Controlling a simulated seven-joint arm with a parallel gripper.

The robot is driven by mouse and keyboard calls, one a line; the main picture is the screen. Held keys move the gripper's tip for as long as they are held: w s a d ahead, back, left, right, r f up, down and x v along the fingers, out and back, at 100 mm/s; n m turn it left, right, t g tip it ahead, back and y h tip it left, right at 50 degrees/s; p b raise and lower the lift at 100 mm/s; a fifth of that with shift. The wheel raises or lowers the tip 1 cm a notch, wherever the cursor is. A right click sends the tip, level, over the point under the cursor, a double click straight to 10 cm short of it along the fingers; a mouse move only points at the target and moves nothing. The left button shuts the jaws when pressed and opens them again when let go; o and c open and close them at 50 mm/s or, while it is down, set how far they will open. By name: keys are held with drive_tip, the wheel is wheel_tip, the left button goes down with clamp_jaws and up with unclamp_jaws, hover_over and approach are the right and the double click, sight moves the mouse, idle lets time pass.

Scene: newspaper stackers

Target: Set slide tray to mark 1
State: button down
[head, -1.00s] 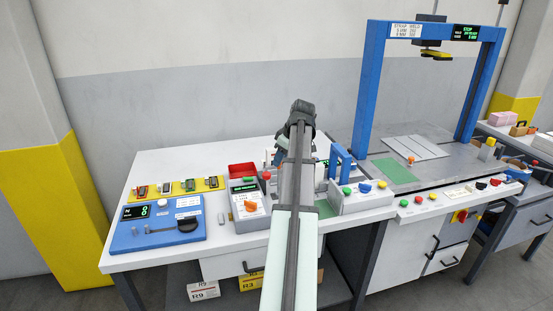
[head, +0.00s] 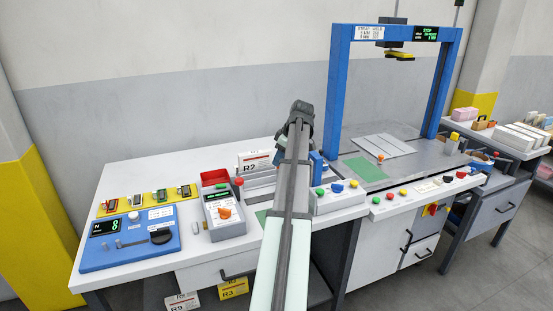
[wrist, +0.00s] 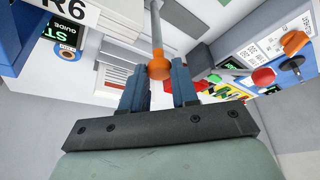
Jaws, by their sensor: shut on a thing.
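In the wrist view my gripper (wrist: 158,82) has its two blue-grey fingers on either side of an orange ball knob (wrist: 159,66) and is shut on it. The knob sits at the end of a grey metal rod (wrist: 153,25). What the rod's far end joins, and the tray's position against mark 1, I cannot make out. In the head view my arm covers the gripper and the knob. A white plate (wrist: 115,75) with reddish lines lies behind the fingers in the wrist view; I cannot tell whether it belongs to the slide tray.
The head view shows a control box (head: 224,212) with an orange dial, a red bin (head: 215,177), a blue counter panel (head: 130,243) and a button box (head: 340,197) close around my arm. A blue strapping frame (head: 340,90) stands to the right. An R6 label (wrist: 70,10) hangs close at upper left.

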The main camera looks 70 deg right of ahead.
drive_tip(key=c, duration=0.9)
unclamp_jaws()
drive_tip(key=v, duration=1.3)
drive_tip(key=shift+s+r, duration=0.15)
drive_tip(key=shift+r, duration=0.2)
